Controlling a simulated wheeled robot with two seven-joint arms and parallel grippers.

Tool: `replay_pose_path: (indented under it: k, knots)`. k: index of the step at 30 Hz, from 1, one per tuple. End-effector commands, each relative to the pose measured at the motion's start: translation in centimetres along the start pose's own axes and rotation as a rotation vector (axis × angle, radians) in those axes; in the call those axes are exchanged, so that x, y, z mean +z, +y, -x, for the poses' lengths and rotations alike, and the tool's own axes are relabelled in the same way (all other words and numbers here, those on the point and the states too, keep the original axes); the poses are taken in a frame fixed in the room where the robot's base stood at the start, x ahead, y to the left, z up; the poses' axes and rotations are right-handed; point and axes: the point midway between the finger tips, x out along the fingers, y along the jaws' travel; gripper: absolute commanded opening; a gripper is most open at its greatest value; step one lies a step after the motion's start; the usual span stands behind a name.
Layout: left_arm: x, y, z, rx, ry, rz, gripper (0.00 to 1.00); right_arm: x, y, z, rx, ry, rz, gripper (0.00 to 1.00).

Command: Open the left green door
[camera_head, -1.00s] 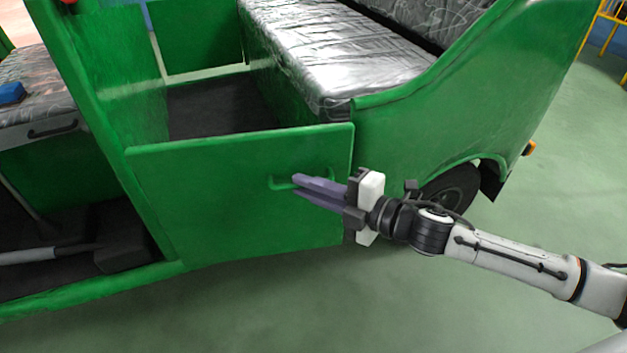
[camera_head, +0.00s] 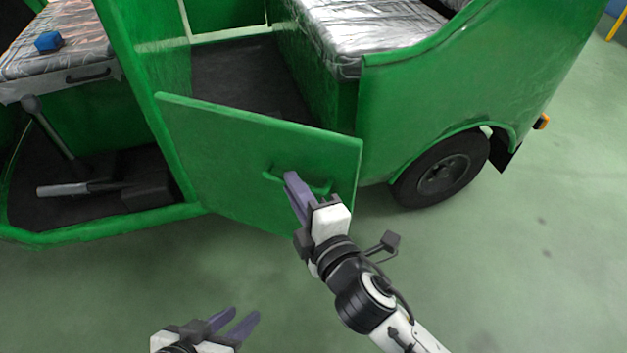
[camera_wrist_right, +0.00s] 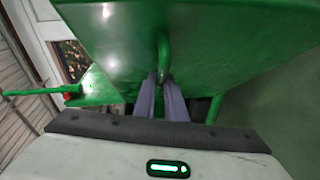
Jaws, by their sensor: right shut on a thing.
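The green door (camera_head: 235,150) stands partly open, swung outward from the rickshaw, its free edge at the right. A green handle (camera_head: 318,187) sits on its outer face near that edge. My right gripper (camera_head: 290,180) is shut on the handle; its purple fingers hide part of it. In the right wrist view the fingers (camera_wrist_right: 172,85) close around the handle (camera_wrist_right: 163,58) with the door panel (camera_wrist_right: 200,40) beyond. My left gripper (camera_head: 240,318) is open and empty above the floor at the bottom, apart from the door.
The rickshaw's rear wheel (camera_head: 440,172) and green body side (camera_head: 440,95) stand right of the door. A silver seat (camera_head: 370,25) is inside. A blue block (camera_head: 48,41) rests on the front seat at the left. The green floor (camera_head: 520,270) is clear at the right.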

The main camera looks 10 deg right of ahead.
Motion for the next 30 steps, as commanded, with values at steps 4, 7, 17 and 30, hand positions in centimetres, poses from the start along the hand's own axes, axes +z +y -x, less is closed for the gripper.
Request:
replay_pose_path:
  k: [4,7,17,30]
  knots:
    - [-0.07,0.09,-0.04,0.003,0.000,-0.002,0.31,-0.54,-0.12,0.02,0.000,-0.011,0.000,0.00]
    - [-0.06,0.12,-0.03,0.004,-0.001,-0.002,0.31,-0.68,-0.11,0.02,0.001,-0.012,0.001,0.00]
    - [-0.03,0.12,-0.02,0.004,-0.002,-0.004,0.31,-0.63,-0.07,0.03,0.002,-0.012,0.001,0.21]
    - [-0.40,0.00,0.29,-0.002,0.003,-0.007,0.31,-0.81,0.05,0.37,0.000,-0.005,0.001,0.29]
